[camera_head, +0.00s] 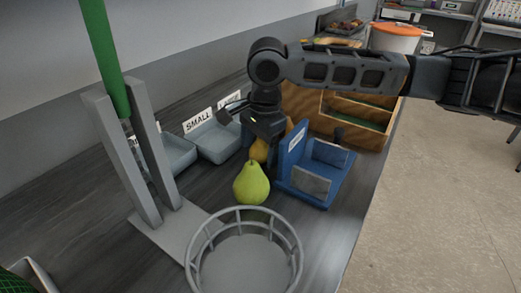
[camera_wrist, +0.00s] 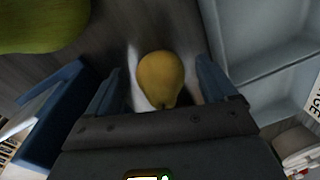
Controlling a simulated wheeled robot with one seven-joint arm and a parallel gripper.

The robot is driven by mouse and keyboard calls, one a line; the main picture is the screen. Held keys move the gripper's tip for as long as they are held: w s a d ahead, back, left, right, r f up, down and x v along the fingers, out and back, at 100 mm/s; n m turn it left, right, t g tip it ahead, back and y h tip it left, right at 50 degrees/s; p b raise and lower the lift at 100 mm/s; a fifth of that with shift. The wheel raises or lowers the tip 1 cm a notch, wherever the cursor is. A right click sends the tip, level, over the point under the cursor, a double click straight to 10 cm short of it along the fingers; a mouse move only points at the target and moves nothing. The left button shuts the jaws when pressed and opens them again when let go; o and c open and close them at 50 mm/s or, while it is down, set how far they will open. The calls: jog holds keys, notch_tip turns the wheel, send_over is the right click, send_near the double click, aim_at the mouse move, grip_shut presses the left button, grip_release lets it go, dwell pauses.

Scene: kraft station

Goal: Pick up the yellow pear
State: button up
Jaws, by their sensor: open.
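The yellow pear (camera_head: 258,151) stands on the dark table in the head view, just behind the green pear and partly hidden by my gripper (camera_head: 263,142). My gripper points down over it from above. In the wrist view the yellow pear (camera_wrist: 160,77) lies between the two blue fingers of my gripper (camera_wrist: 158,88). The fingers are open, with a gap visible on both sides of the pear, and do not appear to touch it.
A green pear (camera_head: 251,184) stands close in front. A blue holder (camera_head: 318,178) is right of the gripper, and grey bins (camera_head: 215,140), one labelled SMALL, are left. A wire basket (camera_head: 244,262) and grey stand (camera_head: 150,170) are in front. A wooden box (camera_head: 360,115) is behind.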

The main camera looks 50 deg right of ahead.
jog(key=shift+f, duration=0.25)
jog(key=shift+c, duration=0.3)
jog(key=c, duration=1.1)
